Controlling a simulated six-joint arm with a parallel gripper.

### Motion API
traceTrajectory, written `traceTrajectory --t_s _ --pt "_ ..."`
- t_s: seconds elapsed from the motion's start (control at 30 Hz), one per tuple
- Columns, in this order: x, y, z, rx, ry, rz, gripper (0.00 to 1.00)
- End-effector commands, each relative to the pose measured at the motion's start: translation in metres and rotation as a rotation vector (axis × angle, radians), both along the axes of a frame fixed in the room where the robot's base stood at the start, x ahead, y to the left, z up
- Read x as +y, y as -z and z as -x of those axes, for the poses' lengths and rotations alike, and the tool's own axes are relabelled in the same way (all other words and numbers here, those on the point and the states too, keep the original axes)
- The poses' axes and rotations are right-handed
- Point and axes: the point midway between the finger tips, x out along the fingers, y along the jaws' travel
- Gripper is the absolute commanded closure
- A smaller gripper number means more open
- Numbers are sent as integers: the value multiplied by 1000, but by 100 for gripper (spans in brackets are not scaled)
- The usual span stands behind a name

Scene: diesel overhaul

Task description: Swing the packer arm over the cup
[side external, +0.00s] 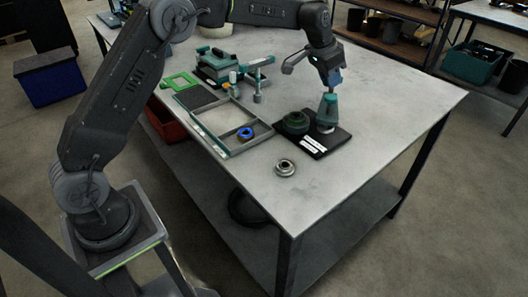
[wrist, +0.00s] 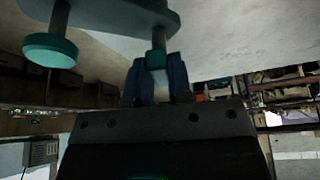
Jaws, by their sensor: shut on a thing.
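My gripper (side external: 335,79) is over the near right part of the bench, with its fingers pointing down. Its two blue fingers (wrist: 157,82) close around a narrow teal stem (wrist: 158,57) that joins a teal, round-ended arm plate (wrist: 110,14), which I take for the packer arm. A second rod on that plate carries a teal disc (wrist: 50,49). In the side view a tapered teal part (side external: 328,108) stands directly below the fingers on a black mat (side external: 318,148). A dark green round cup (side external: 295,122) sits left of it, apart. The exact grip is small in the side view.
A metal bearing ring (side external: 285,168) lies in front of the mat. A grey divided tray (side external: 222,122) holds a blue ring (side external: 245,133). A green frame (side external: 180,81) and a teal fixture (side external: 215,64) stand behind. The bench's right side is clear.

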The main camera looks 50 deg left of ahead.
Motion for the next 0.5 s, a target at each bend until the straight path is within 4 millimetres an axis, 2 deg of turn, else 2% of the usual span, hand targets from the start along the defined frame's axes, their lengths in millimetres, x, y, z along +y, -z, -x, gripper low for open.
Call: traceTrajectory --t_s 0.2,0.5 --pt "2 0 -1 1 166 1 100" --pt "2 0 0 0 184 1 100"
